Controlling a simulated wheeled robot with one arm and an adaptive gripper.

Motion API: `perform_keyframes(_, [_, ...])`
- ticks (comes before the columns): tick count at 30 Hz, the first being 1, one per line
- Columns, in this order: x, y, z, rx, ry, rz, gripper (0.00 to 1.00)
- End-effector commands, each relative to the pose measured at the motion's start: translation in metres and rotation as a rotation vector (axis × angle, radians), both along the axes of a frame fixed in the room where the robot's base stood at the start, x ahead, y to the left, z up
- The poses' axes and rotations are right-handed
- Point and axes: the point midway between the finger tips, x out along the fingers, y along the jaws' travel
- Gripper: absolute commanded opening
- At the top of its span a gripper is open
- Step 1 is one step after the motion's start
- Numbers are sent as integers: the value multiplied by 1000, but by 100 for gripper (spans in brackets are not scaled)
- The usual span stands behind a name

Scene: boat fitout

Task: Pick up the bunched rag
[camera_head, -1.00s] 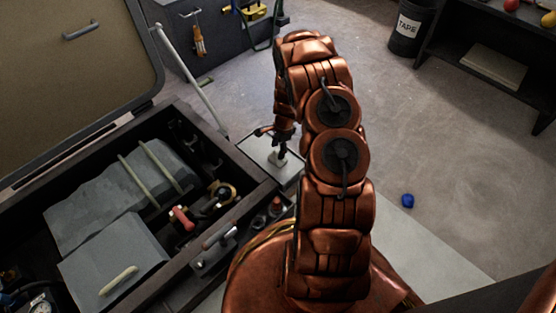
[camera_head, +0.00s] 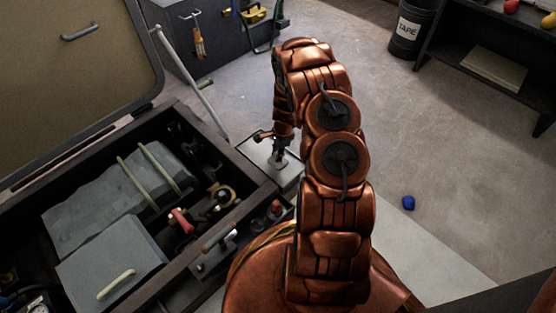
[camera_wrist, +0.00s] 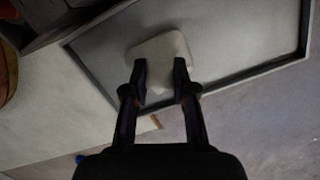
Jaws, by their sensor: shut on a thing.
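The bunched rag (camera_wrist: 160,50) is a small off-white lump in the wrist view. It is at a pale tray with a dark raised rim (camera_wrist: 88,72). In the head view the rag (camera_head: 279,161) is a small pale patch below my gripper (camera_head: 280,150), and the tray (camera_head: 257,150) is beside the open locker. In the wrist view my gripper (camera_wrist: 160,72) is shut on the rag, with one finger on each side of its near part. I cannot tell whether the rag is clear of the tray surface. The fingers hide part of its sides.
The open locker (camera_head: 262,196) with pipes, valves and grey panels lies left of the tray. A propped lid (camera_head: 70,90) and its strut (camera_head: 190,80) stand behind. A blue lump (camera_head: 408,202) lies on the right floor. A tape bin (camera_head: 408,30) stands farther back.

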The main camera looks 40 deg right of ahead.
Motion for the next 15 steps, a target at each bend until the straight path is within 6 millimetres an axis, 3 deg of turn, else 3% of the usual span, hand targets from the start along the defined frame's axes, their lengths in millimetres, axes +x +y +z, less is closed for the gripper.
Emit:
perform_keyframes(8, [0,0,1,0,0,0,0])
perform_keyframes(15, [1,0,22,0,-1,0,0])
